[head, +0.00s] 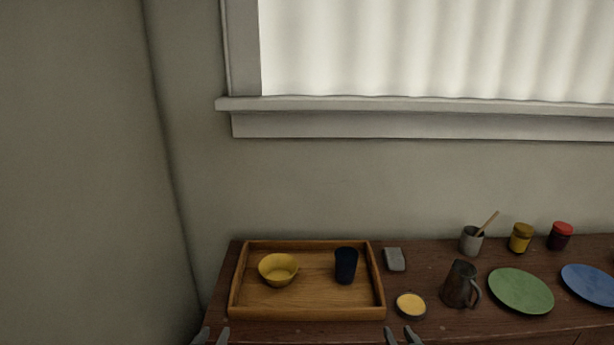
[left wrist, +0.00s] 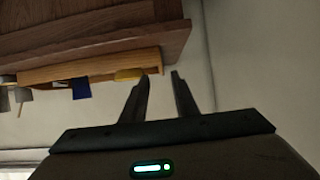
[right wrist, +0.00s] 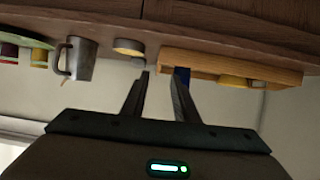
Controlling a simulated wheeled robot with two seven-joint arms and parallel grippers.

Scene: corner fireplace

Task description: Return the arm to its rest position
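My left gripper (head: 210,336) is at the bottom edge of the head view, in front of the left end of the wooden cabinet top. It is open and empty, with its two fingers apart in the left wrist view (left wrist: 161,75). My right gripper (head: 403,335) is also at the bottom edge, in front of the tray's right corner. Its fingers are apart with nothing between them in the right wrist view (right wrist: 159,74). Only the fingertips show in the head view; the arms are out of sight there.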

